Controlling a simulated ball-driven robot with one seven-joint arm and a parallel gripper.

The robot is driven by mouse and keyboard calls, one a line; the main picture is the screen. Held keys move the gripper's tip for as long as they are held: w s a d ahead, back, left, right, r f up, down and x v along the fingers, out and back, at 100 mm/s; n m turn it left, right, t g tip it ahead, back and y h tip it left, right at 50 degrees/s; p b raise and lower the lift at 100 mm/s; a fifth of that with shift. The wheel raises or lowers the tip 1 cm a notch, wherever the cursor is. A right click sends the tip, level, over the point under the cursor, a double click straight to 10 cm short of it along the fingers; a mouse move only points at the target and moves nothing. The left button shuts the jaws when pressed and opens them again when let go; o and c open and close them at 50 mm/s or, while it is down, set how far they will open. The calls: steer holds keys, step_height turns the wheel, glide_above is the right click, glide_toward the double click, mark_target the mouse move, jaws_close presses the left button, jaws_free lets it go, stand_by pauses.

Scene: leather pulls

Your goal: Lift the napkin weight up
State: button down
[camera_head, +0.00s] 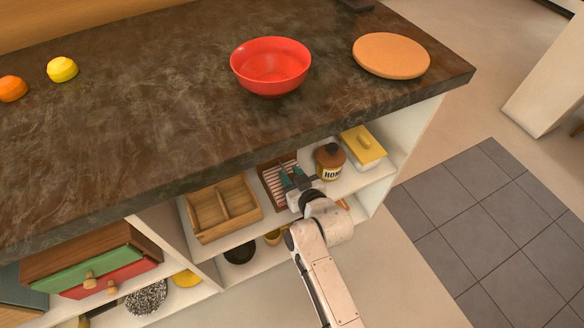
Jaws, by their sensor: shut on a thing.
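A brown wooden napkin holder (271,189) with pale striped contents stands on the upper shelf below the dark counter. My gripper (293,178), with dark teal fingers, reaches in from the front at the holder's right side. It is shut on a small part there, which I take to be the napkin weight. The fingers hide most of that part, so its shape and how far it is raised cannot be told.
A honey jar (329,163) stands just right of my gripper, with a yellow-lidded box (363,147) beyond it. A divided wooden tray (222,211) sits left of the holder. The counter (170,120) overhangs the shelf and carries a red bowl (271,67).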

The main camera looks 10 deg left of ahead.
mark_target(287, 173)
steer(key=shift+w+a+r+g+h+p, duration=0.2)
steer(key=shift+r+g+p, duration=0.25)
steer(key=shift+p, duration=0.45)
steer(key=shift+w+a+r+g+h+p, duration=0.15)
steer(key=shift+r+g+h+p, duration=0.25)
steer(key=shift+p, duration=0.5)
steer(key=shift+w+r+g+h+p, duration=0.2)
steer(key=shift+r+g+p, duration=0.25)
steer(key=shift+p, duration=0.45)
steer(key=shift+w+a+r+g+h+p, duration=0.4)
steer(key=shift+w+r+g+h+p, duration=0.2)
steer(key=shift+r+g+p, duration=0.35)
steer(key=shift+w+a+f, duration=0.1)
steer(key=shift+w+f, duration=0.05)
steer(key=shift+f, duration=0.05)
steer(key=shift+w+a+r+b, duration=0.35)
steer(key=shift+w+a+r, duration=0.05)
steer(key=shift+w, duration=0.25)
steer(key=shift+w+a+r+b, duration=0.3)
steer(key=shift+w+a+r, duration=0.1)
steer(key=shift+w, duration=0.2)
steer(key=shift+w+a+r+b, duration=0.2)
steer(key=shift+w+a+b, duration=0.55)
steer(key=shift+w, duration=0.25)
steer(key=shift+w+a+b, duration=0.35)
steer(key=shift+w+b, duration=0.05)
steer(key=shift+w, duration=0.2)
steer(key=shift+f, duration=0.1)
